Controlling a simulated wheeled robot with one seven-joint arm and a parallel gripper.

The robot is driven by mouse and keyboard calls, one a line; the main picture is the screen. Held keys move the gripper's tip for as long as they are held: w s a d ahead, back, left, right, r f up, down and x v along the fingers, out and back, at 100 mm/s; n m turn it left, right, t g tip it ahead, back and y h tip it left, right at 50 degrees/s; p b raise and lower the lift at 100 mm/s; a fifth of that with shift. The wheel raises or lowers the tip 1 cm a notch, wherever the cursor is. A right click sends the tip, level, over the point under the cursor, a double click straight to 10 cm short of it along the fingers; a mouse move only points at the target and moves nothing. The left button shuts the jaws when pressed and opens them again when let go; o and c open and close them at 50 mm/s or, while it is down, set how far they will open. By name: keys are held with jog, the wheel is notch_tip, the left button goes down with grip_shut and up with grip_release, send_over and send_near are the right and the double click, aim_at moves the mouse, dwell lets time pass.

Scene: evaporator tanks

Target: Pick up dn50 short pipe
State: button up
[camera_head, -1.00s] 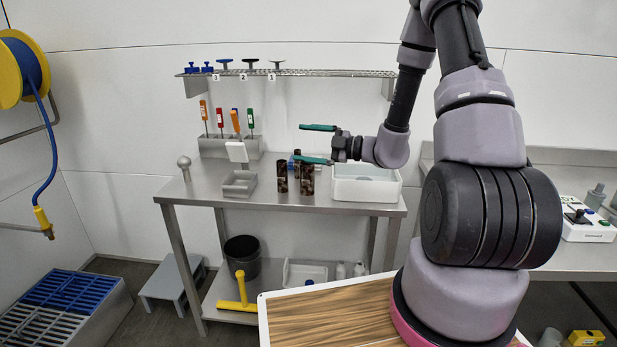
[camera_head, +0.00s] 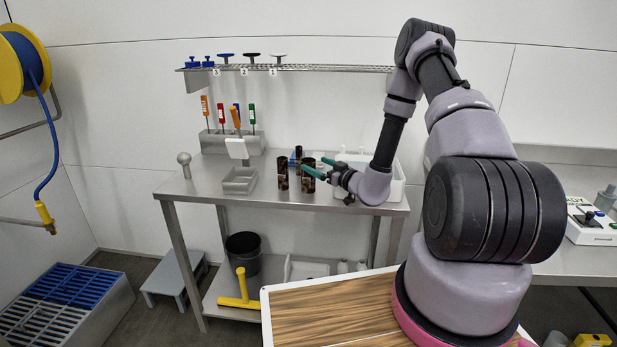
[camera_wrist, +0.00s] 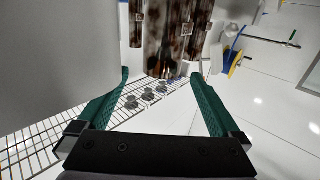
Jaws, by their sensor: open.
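Three dark brown, rust-mottled pipe pieces stand upright on the steel table: a left one (camera_head: 282,175), a right one (camera_head: 307,181) and a thinner one behind (camera_head: 298,157). I cannot tell by marking which is the dn50 short pipe. My gripper (camera_head: 313,163), with green fingers, is open and empty at the right pipe's upper part. In the wrist view my gripper (camera_wrist: 160,75) has a wide mottled pipe (camera_wrist: 168,38) ahead between its fingertips, with no clear contact. Two narrower-looking pipes show either side, left (camera_wrist: 137,22) and right (camera_wrist: 201,14).
A white bin (camera_head: 397,186) stands behind and right of my gripper. A small grey tray (camera_head: 239,181) and a screwdriver holder (camera_head: 232,142) are to the left. A wire shelf (camera_head: 320,69) hangs above. The table's front middle is clear.

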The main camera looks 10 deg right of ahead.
jog(key=x, duration=0.4)
jog(key=shift+w+a+f, duration=0.2)
jog(key=shift+w+a, duration=0.05)
jog(key=shift+w, duration=0.05)
grip_shut()
